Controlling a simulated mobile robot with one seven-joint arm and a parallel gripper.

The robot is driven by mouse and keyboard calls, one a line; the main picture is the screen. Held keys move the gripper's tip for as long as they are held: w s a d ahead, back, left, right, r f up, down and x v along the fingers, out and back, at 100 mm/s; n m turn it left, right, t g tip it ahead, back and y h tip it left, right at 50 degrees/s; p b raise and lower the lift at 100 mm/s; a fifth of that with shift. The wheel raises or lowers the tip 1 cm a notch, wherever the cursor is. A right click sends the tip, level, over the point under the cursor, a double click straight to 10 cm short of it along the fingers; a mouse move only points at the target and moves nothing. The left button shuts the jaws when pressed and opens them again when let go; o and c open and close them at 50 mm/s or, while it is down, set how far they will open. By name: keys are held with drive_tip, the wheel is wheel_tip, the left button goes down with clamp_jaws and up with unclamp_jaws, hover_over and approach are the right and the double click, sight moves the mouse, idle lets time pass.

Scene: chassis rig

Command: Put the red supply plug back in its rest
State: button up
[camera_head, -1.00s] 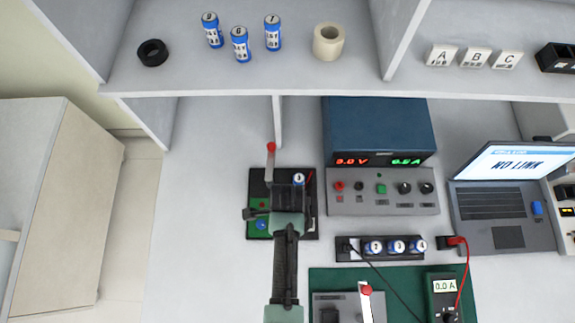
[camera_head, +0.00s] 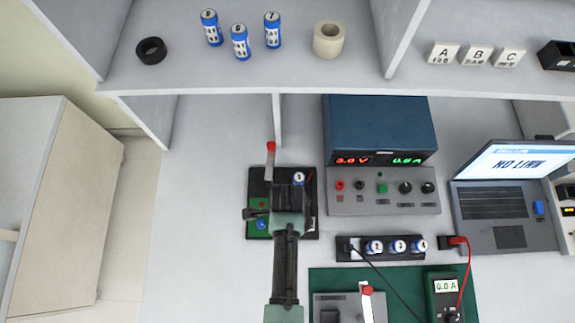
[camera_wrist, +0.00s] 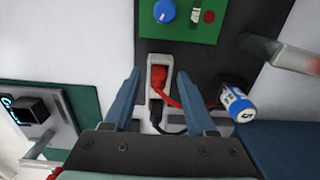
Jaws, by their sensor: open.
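A red plug (camera_wrist: 159,73) sits in a pale upright holder (camera_wrist: 155,97) on the black board in the wrist view. A red lead runs from it toward the lower right. My gripper (camera_wrist: 159,79) is open, with one blue-grey finger on each side of the holder and plug; I cannot tell whether they touch. A black plug (camera_wrist: 172,121) is just below, between the fingers. In the head view my gripper (camera_head: 289,198) is over the black board (camera_head: 257,187) and hides the red plug. I cannot tell which fitting is the rest.
The green panel (camera_wrist: 200,18) carries a blue knob. The power supply (camera_head: 378,130) and battery strip (camera_head: 345,243) stand to the right. The left bench is clear.

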wheel_tip(320, 180, up, 13)
drive_tip(key=shift+f, duration=0.15)
idle(0.8)
